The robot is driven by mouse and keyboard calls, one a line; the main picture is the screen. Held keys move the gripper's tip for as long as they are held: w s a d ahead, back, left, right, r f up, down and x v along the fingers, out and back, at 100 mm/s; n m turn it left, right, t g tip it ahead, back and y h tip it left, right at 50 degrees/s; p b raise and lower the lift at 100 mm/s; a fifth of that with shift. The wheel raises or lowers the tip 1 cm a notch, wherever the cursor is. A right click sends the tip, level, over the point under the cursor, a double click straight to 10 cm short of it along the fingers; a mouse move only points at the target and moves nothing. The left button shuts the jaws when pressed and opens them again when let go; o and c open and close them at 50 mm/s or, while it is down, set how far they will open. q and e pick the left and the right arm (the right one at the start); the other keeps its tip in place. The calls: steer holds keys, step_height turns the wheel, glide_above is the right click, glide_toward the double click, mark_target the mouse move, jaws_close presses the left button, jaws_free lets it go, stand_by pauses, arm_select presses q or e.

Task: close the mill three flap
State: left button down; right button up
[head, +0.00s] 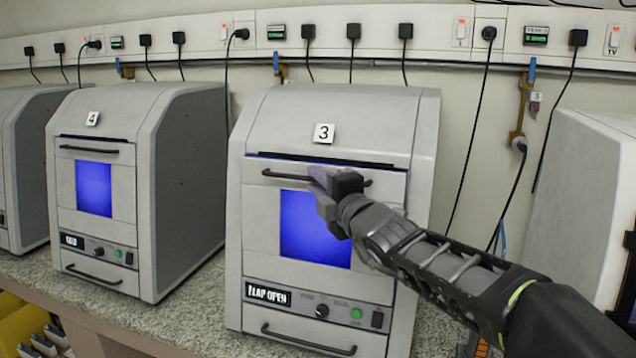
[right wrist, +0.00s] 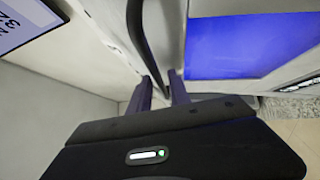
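Mill three (head: 415,115) is the grey cabinet in the middle of the head view, with a "3" label and a display reading "FLAP OPEN". Its front flap (head: 262,215) has a blue window and a dark bar handle (head: 285,175) near the top. A dark gap shows along the flap's upper edge, so it stands slightly out. My right gripper (head: 318,183) is at the handle, hiding its middle. In the right wrist view, its two fingers (right wrist: 160,92) stand apart on either side of the handle (right wrist: 137,30); firm contact cannot be made out. My left gripper is not in view.
Mill four (head: 185,150) stands to the left with its flap flush. Another grey cabinet (head: 590,170) stands at the right. The speckled counter (head: 190,310) is clear between the mills. Cables hang from the wall rail (head: 380,20) behind.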

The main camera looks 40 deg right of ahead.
jaws_close()
stand_by(1.1)
